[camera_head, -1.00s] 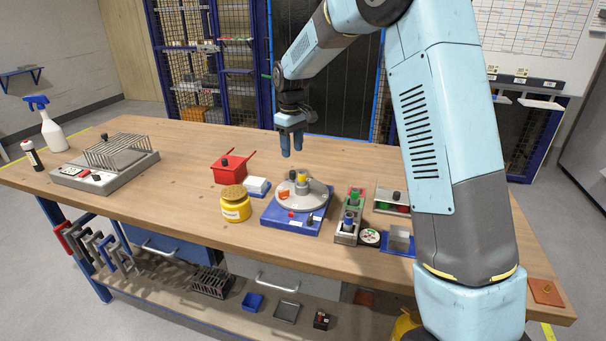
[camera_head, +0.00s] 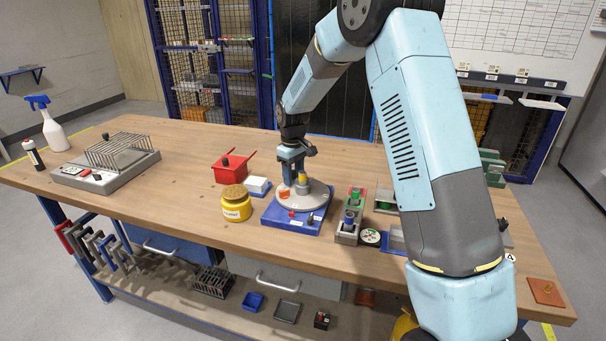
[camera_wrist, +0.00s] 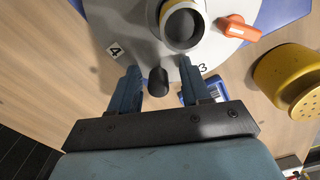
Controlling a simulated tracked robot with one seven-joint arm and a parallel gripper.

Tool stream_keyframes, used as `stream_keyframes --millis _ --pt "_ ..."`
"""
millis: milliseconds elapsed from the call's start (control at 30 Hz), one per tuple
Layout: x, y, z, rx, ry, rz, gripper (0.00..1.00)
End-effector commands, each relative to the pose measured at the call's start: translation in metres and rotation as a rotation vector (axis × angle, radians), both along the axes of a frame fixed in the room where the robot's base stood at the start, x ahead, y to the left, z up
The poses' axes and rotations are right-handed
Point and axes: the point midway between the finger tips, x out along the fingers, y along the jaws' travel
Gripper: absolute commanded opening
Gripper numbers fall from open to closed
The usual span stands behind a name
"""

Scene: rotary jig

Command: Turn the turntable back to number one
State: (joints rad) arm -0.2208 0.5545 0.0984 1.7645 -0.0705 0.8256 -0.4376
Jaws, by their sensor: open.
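The turntable (camera_head: 316,199) is a light grey disc on a blue base (camera_head: 283,218). It carries a grey and yellow part (camera_head: 303,184) and an orange piece (camera_head: 284,194). In the wrist view the disc (camera_wrist: 117,22) shows the numbers 4 and 3 at its edge nearest my gripper. A dark upright knob (camera_wrist: 158,82) stands at that edge between the marks. My gripper (camera_wrist: 160,85) is open, with one blue finger on each side of the knob; I cannot tell if either touches it. In the head view my gripper (camera_head: 289,180) is low at the disc's back edge.
A yellow jar (camera_head: 236,206) and a red box (camera_head: 231,171) stand left of the turntable. The table's left part is freer.

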Motion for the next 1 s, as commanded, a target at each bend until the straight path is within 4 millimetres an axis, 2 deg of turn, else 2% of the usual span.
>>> stream_keyframes --millis 67,533,867,900,1000 --pt "0.000 0.000 0.000 0.000 0.000 0.000 0.44" --pt "0.000 -0.001 0.000 0.000 0.000 -0.001 0.00" --pt "0.000 -0.001 0.000 0.000 0.001 -0.001 0.00" --pt "-0.001 -0.037 0.000 -0.001 0.002 -0.009 0.00" --pt "-0.001 -0.017 0.000 -0.001 0.004 -0.009 0.00"
